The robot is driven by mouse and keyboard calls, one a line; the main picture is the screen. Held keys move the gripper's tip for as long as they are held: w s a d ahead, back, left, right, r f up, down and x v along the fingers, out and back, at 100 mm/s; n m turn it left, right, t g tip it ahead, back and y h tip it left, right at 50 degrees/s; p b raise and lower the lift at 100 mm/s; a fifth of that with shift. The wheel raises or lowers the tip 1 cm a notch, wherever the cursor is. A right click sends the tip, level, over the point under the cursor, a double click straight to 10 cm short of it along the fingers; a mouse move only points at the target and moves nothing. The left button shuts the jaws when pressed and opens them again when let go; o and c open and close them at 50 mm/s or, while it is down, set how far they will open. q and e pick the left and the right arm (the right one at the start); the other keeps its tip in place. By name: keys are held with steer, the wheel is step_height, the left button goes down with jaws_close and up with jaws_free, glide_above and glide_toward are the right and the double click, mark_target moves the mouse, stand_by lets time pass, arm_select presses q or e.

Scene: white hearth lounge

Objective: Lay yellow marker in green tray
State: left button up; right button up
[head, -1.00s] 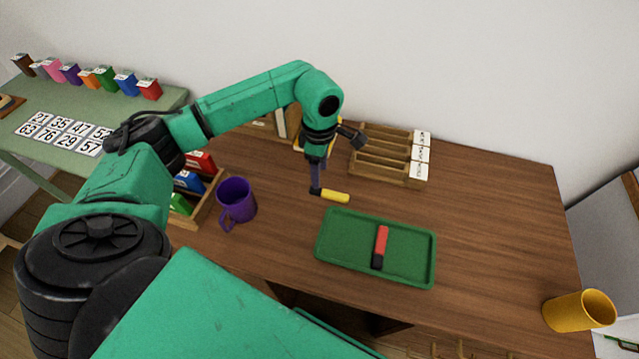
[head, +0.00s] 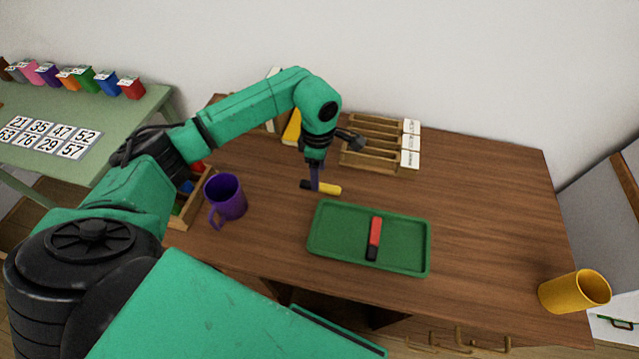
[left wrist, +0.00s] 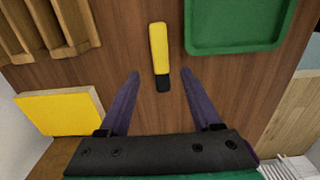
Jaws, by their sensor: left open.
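The yellow marker (head: 330,189) with a black end lies on the brown table, behind the green tray's (head: 333,252) left part. My left gripper (head: 315,187) is over the marker, its fingers pointing down. In the left wrist view the gripper (left wrist: 161,76) is open, and the marker's black end lies between the purple fingertips. The marker's yellow part (left wrist: 159,45) extends beyond them. I cannot tell the exact height above the table. The green tray also shows in the left wrist view (left wrist: 235,47). My right gripper is not in view.
A red marker (head: 375,232) with a black end lies in the tray. A purple mug (head: 227,197) stands left of the tray.

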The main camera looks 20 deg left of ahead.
arm_select(q)
steer(key=f, duration=0.3)
steer(key=shift+s+d+f+p, duration=0.1)
steer(key=shift+d+p, duration=0.1)
steer(key=shift+p, duration=0.15)
steer(key=shift+a+f, duration=0.1)
steer(key=shift+f, duration=0.35)
jaws_close()
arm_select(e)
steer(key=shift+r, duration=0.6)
arm_select(q)
steer(key=shift+r, duration=0.1)
step_height(320, 180, up, 20)
steer(key=b, duration=0.2)
steer(key=m, duration=0.9)
glide_above(317, 197)
step_height(317, 197, down, 8)
steer(key=s+f+m, duration=0.1)
steer(key=f+m, duration=0.1)
steer(key=m, duration=0.1)
steer(key=s+d+f+m+p, duration=0.1)
steer(key=s+f+m, duration=0.1)
steer(key=f+m, duration=0.1)
steer(key=s+f+m, duration=0.2)
steer(key=m, duration=0.3)
steer(key=shift+d+f, duration=0.15)
steer(key=shift+f, duration=0.05)
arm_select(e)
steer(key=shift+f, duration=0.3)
